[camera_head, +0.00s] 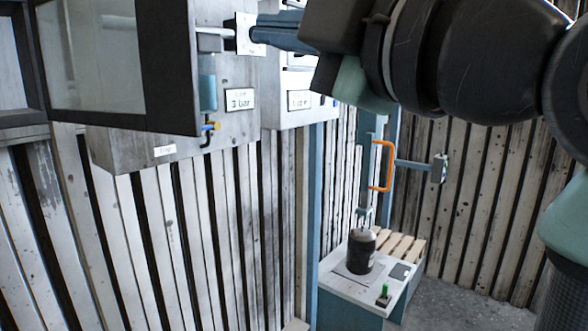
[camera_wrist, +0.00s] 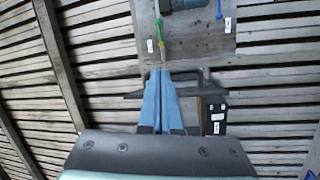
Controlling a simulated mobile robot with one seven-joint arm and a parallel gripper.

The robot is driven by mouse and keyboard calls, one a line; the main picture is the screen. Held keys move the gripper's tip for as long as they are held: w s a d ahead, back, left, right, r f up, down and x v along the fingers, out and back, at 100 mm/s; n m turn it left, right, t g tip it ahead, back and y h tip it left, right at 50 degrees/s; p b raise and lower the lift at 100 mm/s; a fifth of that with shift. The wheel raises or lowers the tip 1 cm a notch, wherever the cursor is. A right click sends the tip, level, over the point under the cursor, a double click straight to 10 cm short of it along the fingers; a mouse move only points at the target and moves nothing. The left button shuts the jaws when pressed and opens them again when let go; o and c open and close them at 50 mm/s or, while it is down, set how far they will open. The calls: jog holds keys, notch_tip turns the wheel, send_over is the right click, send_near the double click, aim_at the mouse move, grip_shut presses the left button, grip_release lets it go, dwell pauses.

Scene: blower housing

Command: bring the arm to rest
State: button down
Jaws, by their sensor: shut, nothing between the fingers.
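My gripper (camera_head: 266,33) reaches in from the upper right of the head view, with its blue fingers pointing left. In the head view its tips overlap a small white plate (camera_head: 244,34) at the wall boxes; I cannot tell whether they touch it. In the wrist view my gripper (camera_wrist: 165,76) shows its two blue fingers together with nothing held. The fingers point toward a grey board (camera_wrist: 205,50) on the slatted wall. My arm (camera_head: 480,60) is raised and bent across the upper right of the head view.
A dark-framed glass door (camera_head: 123,125) stands out from a grey wall box (camera_head: 110,150) at upper left. A box labelled "3 bar" (camera_head: 240,99) is beside it. A low white table (camera_head: 340,283) carries a black cylinder (camera_head: 362,255). An orange handle (camera_head: 389,165) hangs above. Grey floor (camera_head: 450,305) shows lower right.

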jog(key=s+f+m+t+h+b, duration=0.1)
jog(key=s+f+m+t+h, duration=0.1)
jog(key=m, duration=0.5)
jog(key=s+d+f+m+t+h+b, duration=0.1)
jog(key=s+m+t+h, duration=0.3)
jog(key=m, duration=0.4)
jog(key=s+f+m+t+h+b, duration=0.2)
jog(key=f+m+t+h, duration=0.1)
jog(key=m+t+h, duration=0.2)
jog(key=shift+s+d+f+m+t+h, duration=0.25)
jog(key=shift+s+m+h, duration=0.2)
jog(key=shift+m, duration=0.75)
jog(key=shift+a, duration=0.15)
